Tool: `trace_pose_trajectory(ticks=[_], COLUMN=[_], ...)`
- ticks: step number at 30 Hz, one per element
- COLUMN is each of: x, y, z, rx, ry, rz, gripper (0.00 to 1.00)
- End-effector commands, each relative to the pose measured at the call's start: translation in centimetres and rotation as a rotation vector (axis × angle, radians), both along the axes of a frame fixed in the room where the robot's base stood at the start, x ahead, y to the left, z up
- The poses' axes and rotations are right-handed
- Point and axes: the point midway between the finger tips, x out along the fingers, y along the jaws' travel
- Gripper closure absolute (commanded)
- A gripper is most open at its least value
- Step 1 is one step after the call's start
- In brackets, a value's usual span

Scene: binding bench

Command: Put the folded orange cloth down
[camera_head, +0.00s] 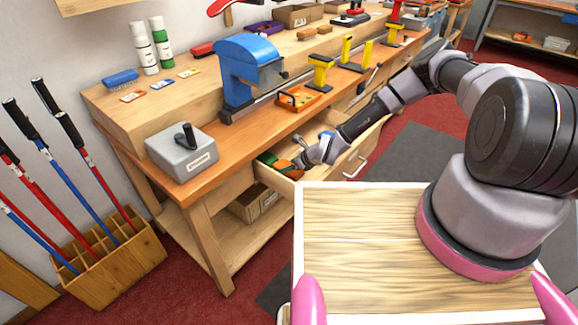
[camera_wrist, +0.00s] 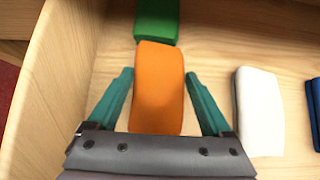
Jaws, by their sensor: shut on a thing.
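The folded orange cloth (camera_wrist: 158,90) is a rounded block between the two teal fingers of my gripper (camera_wrist: 160,76) in the wrist view. My gripper is shut on it, inside an open wooden drawer (camera_wrist: 225,45). Whether the cloth touches the drawer floor I cannot tell. A green folded piece (camera_wrist: 157,20) lies just beyond the orange cloth. In the head view the orange cloth (camera_head: 286,166) shows small at the drawer's left end, partly hidden by my gripper (camera_head: 299,161).
A white folded piece (camera_wrist: 260,110) and a blue one (camera_wrist: 314,110) lie to the right in the drawer, with bare floor between. The drawer's left wall (camera_wrist: 50,75) is close to my gripper. A grey box (camera_head: 182,150) and a blue vise-like tool (camera_head: 245,75) stand on the bench above.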

Motion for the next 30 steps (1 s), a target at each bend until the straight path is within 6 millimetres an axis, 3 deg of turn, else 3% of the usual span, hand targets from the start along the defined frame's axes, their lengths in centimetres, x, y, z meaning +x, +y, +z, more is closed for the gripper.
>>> trace_pose_trajectory(ticks=[11, 12, 13, 23, 30], x=[0.1, 0.1, 0.1, 0.0, -1.8], y=[0.0, 0.1, 0.1, 0.0, -2.6], z=[-0.3, -0.3, -0.3, 0.2, 3.3], rx=[0.002, 0.001, 0.001, 0.002, 0.002], ry=[-0.001, -0.003, -0.003, -0.002, -0.002], rz=[0.0, 0.0, 0.0, 0.001, -0.001], gripper=[0.79, 0.05, 0.0, 0.0, 0.0])
